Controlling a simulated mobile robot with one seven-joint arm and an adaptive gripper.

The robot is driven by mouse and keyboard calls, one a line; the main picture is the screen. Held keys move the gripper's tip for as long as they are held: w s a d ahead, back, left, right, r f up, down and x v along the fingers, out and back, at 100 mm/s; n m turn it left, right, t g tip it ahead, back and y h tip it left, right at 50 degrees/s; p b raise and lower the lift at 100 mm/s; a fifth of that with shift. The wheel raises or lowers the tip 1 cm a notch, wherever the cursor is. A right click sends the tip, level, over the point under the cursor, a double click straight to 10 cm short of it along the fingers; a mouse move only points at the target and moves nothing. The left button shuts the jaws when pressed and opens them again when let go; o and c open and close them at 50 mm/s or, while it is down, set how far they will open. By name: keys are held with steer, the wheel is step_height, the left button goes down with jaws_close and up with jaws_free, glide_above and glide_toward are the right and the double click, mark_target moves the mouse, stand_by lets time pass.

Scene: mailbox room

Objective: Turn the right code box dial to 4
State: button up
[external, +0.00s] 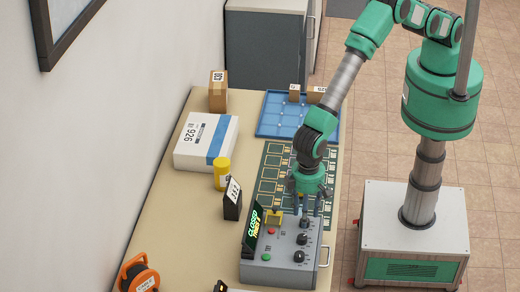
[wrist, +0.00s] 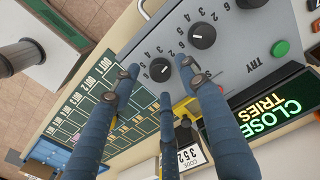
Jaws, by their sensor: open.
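The grey code box (external: 275,262) stands at the table's near end, with a lit green display (external: 253,228) and a row of three black dials. The dial nearest the green mat, at the right end as the display reads, is the right dial (wrist: 160,69); its setting is too small to read. The middle dial (wrist: 202,35) is beside it. My gripper (external: 312,208) points down over the right dial's end of the box. In the wrist view my gripper (wrist: 160,80) has its fingers spread around the right dial; contact cannot be told.
A code card (external: 232,192) on a black stand and a yellow cylinder (external: 222,174) stand behind the box. A green marked mat (external: 270,180), a blue tray (external: 270,116) and a white parcel (external: 200,145) lie farther off. An orange reel (external: 138,275) is near the wall.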

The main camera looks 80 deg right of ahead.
steer(key=shift+f, duration=0.9)
jaws_close()
